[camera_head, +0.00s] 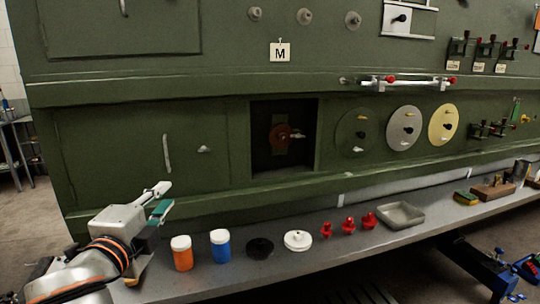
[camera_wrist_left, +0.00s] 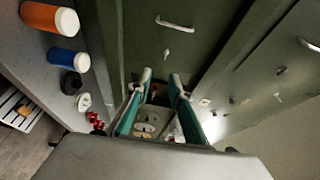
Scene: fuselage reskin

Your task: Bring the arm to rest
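My left gripper (camera_head: 165,197) is at the lower left in the head view, above the left end of the grey shelf (camera_head: 220,262) and in front of the green fuselage panel (camera_head: 110,150). Its green-padded fingers are apart. In the left wrist view the two fingers (camera_wrist_left: 160,105) also stand apart, with no held object visible between them. An orange jar (camera_head: 182,254) and a blue jar (camera_head: 221,247), both white-lidded, stand on the shelf right of the gripper, apart from it. I cannot make out my right gripper.
A black disc (camera_head: 260,248), a white round part (camera_head: 298,240), red pieces (camera_head: 348,226) and a grey tray (camera_head: 400,215) line the shelf. A square recess (camera_head: 284,138) opens in the panel. A red-ended bar (camera_head: 408,82) and round discs (camera_head: 404,128) are mounted on it.

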